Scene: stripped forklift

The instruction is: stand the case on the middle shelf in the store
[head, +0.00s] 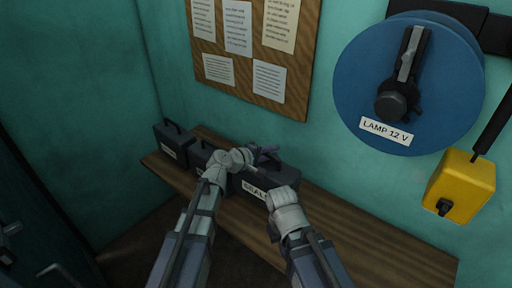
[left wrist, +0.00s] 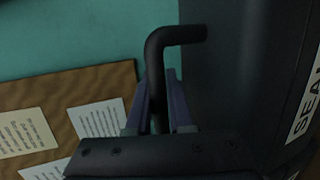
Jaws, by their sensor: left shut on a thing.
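A dark grey case (head: 283,175) with a white label starting "SEAL" is at a brown wooden shelf (head: 370,232) along the teal wall; whether it rests on the board is hidden. My left gripper (head: 267,151) is at the top of the case, its purple fingers shut on the black handle. In the left wrist view the handle (left wrist: 155,75) runs between the fingers (left wrist: 159,105), and the case (left wrist: 245,75) fills the right side. My right gripper (head: 273,229) is at the front of the case, pointing down; its fingers are mostly hidden behind the wrist.
Two similar dark cases, one at the shelf's left end (head: 173,142) and one beside it (head: 199,153), stand left of the held case. The shelf's right part is bare. A blue reel (head: 360,85) labelled "LAMP 12 V", a yellow box (head: 462,187) and a notice board (head: 225,75) hang above.

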